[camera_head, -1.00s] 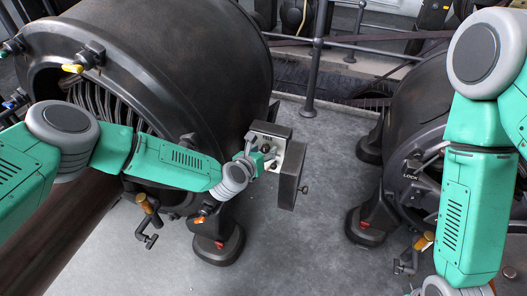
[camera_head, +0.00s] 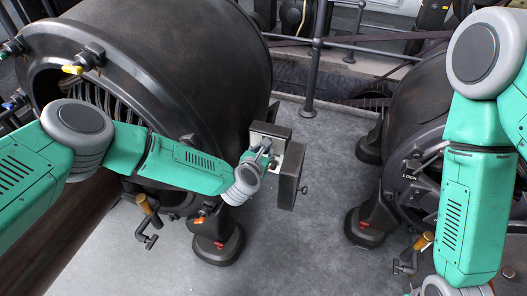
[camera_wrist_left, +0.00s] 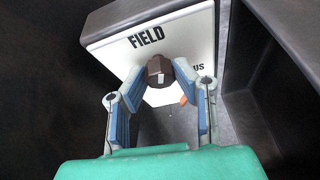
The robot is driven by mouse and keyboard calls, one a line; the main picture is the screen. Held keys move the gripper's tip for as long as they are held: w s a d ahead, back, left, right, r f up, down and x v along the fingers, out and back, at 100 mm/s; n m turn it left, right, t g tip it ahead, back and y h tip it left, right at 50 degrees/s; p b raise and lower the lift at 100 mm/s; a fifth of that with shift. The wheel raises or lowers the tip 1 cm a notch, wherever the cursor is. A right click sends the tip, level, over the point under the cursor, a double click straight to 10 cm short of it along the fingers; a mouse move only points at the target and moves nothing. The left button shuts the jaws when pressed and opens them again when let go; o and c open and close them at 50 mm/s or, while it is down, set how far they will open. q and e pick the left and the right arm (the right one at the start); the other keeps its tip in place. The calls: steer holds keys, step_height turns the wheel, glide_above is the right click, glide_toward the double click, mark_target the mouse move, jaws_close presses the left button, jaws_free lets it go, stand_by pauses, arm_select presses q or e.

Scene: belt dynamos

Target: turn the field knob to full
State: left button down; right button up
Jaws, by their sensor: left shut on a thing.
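The field knob (camera_wrist_left: 158,72) is dark brown with a pale mark on its face, below the word FIELD on a white panel (camera_wrist_left: 190,37) in the left wrist view. My left gripper (camera_wrist_left: 163,82) is shut on the knob, with a blue-padded finger on each side of it. In the head view my left gripper (camera_head: 266,156) reaches the small control box (camera_head: 271,131) beside the left dynamo (camera_head: 190,65). The knob is hard to make out there behind the gripper. My right gripper is out of frame.
A dark box door (camera_head: 290,178) stands open at the control box's right. A second dynamo (camera_head: 405,120) stands at the right, with LOCK lettering on it. A railing post (camera_head: 315,60) stands behind. The grey floor (camera_head: 310,235) between the dynamos is clear.

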arm_select(q)
steer(key=shift+d+m+y, duration=0.1)
steer(key=shift+m+y, duration=0.5)
steer(key=shift+m, duration=0.3)
steer(key=c, duration=1.3)
jaws_free()
steer(key=shift+s, duration=0.1)
steer(key=v, duration=1.1)
steer(key=shift+s, duration=0.45)
steer(key=shift+f, duration=0.1)
